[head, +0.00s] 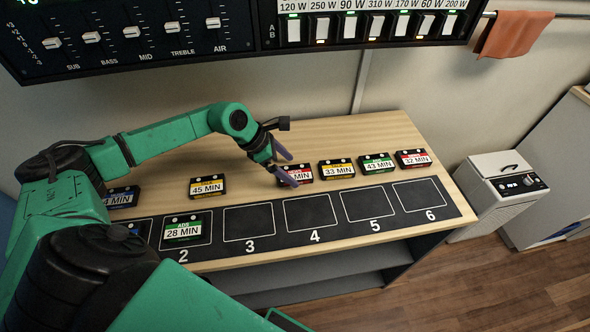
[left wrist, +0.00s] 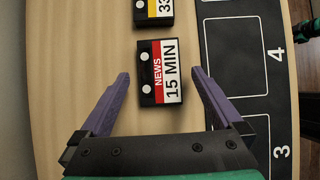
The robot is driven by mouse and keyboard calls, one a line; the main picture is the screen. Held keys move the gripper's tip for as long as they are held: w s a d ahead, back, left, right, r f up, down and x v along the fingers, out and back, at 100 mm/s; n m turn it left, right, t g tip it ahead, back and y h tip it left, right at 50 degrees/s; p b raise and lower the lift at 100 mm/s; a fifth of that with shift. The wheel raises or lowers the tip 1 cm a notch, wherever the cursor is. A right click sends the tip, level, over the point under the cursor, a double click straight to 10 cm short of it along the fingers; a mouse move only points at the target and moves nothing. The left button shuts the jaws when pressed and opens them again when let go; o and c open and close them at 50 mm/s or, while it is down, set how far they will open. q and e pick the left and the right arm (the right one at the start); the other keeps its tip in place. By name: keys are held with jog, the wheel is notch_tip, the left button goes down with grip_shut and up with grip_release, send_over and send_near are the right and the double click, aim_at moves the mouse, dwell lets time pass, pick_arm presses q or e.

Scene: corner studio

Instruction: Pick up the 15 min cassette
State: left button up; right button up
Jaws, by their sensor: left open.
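The 15 min cassette (left wrist: 160,72) is black with a red and white label reading NEWS and 15 MIN. It lies on the wooden table between the spread fingers of my left gripper (left wrist: 160,85) in the left wrist view, with gaps on both sides. In the head view the cassette (head: 300,173) is partly hidden behind my left gripper (head: 287,166), which is open and empty. I cannot tell from these views how high the fingertips are above the table. My right gripper is not in view.
The 33 min cassette (head: 336,168) lies close to the right, then the 43 min (head: 377,163) and 32 min (head: 413,158) cassettes. The 45 min cassette (head: 207,187) lies to the left. The 28 min cassette (head: 184,230) is in slot 2 of the black numbered strip (head: 448,192); slots 3 to 6 are empty.

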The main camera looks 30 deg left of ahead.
pick_arm(q)
jog(key=shift+w+d+f, duration=0.25)
jog(key=shift+d+f, duration=0.1)
jog(key=shift+f, duration=0.2)
jog(key=shift+w+f, duration=0.15)
jog(key=shift+f, duration=0.2)
jog(key=c, duration=1.4)
jog(key=shift+o, duration=0.2)
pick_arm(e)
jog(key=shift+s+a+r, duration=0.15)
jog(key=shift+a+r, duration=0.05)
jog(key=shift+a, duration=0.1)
pick_arm(q)
jog(key=shift+r, duration=0.2)
